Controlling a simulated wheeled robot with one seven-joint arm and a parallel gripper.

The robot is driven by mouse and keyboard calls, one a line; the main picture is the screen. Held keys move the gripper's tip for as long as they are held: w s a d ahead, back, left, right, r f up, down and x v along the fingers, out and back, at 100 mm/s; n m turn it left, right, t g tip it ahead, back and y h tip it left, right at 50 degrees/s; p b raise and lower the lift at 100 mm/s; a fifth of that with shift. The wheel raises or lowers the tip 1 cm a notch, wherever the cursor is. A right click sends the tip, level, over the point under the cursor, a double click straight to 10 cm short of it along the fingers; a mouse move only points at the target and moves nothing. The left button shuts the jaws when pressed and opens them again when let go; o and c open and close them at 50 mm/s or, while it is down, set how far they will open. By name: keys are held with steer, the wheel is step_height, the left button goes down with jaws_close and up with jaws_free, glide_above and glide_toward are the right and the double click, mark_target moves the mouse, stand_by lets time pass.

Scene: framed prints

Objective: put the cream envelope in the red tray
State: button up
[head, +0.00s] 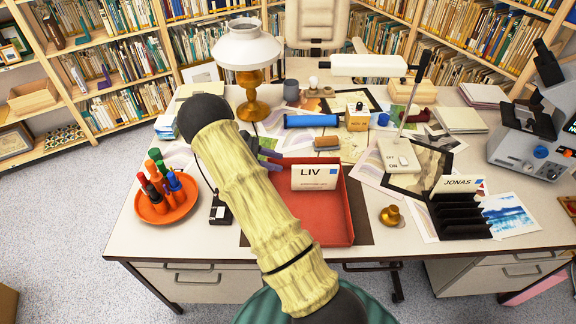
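The red tray (330,221) lies on a dark mat at the front middle of the desk; my arm covers its left side. A pale, off-white envelope or card marked LIV (317,179), with a blue stamp, appears upright at the tray's far part; I cannot tell what supports it. Another pale envelope marked JONAS (459,185), with a red and blue stamp, stands in a black slotted rack (462,222) to the right. Which is the cream one is unclear. My gripper (268,154) is at the tray's far left, dark and mostly hidden behind my arm; its opening and any contact are hidden.
An orange dish of markers (167,204) is at left, a white-shaded lamp (247,52) behind. A microscope (533,128) stands at far right. The desk's front strip is mostly clear.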

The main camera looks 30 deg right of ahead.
steer(key=shift+w+a+r, duration=0.15)
steer(key=shift+w+a, duration=0.05)
steer(key=shift+a, duration=0.15)
stand_by(0.3)
steer(key=s+a+r+m+t+y, duration=0.5)
steer(key=s+a, duration=0.3)
steer(key=s, duration=0.1)
steer(key=s+a+r+m+t+y, duration=0.4)
steer(key=s+a+r+m+y, duration=0.1)
steer(key=s+a, duration=0.3)
steer(key=shift+s+a+m+t+y, duration=0.3)
steer(key=shift+s+m+t+y, duration=0.1)
steer(key=shift+s+m+y, duration=0.35)
